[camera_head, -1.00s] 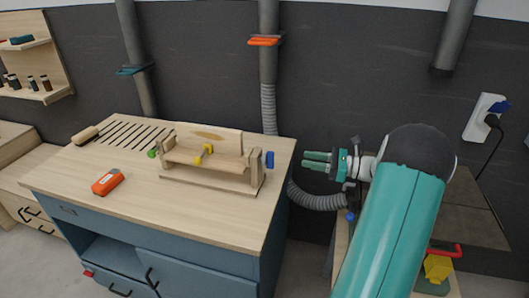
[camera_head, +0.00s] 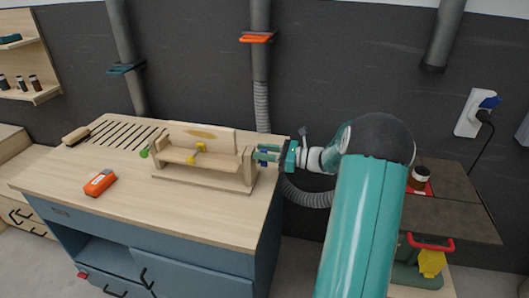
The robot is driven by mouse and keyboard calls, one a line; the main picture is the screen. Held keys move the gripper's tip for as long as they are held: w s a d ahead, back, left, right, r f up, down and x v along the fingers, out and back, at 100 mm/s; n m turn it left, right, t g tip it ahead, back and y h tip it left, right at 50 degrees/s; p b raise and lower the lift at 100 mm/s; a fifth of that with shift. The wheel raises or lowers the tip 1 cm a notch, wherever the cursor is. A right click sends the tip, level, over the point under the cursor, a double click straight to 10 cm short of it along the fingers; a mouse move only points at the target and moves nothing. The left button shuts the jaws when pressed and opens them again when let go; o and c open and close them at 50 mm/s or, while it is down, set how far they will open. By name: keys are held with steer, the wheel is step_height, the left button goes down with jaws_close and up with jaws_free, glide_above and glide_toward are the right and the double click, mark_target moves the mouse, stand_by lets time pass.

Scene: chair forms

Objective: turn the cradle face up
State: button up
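The cradle (camera_head: 203,136) is a pale wooden form on a wooden stand (camera_head: 205,179) on the bench top. Its tall back board stands upright behind a flat board, and a yellow clamp or knob (camera_head: 195,151) sits at its middle. A green knob (camera_head: 144,153) is at its left end. My gripper (camera_head: 264,153) is at the right end of the stand, its teal fingers pointing left around the place of the blue knob (camera_head: 263,158). The fingers mostly hide that knob. I cannot tell whether they touch or grip it.
The wooden bench top (camera_head: 110,215) has an orange device (camera_head: 100,182) and a brush (camera_head: 76,135) on its left side. Slots lie at the back left. A grey hose (camera_head: 307,196) runs behind the bench's right side. A second table (camera_head: 455,213) stands at the right.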

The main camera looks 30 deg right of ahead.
steer(key=shift+s, duration=0.1)
steer(key=shift+c, duration=0.2)
jaws_close()
steer(key=shift+f, duration=0.2)
steer(key=shift+d+f+m, duration=0.1)
steer(key=shift+m, duration=0.6)
steer(key=shift+w+d+f+m, duration=0.25)
steer(key=shift+w+f+m, duration=0.1)
steer(key=shift+m, duration=2.3)
steer(key=shift+w+d+f+m, duration=0.2)
steer(key=shift+d+f+m, duration=0.15)
steer(key=shift+m, duration=2.25)
steer(key=shift+w+d+f+m, duration=0.2)
steer(key=shift+w+f+m, duration=0.15)
steer(key=shift+m, duration=2.3)
steer(key=shift+f+m, duration=0.1)
steer(key=shift+m, duration=0.4)
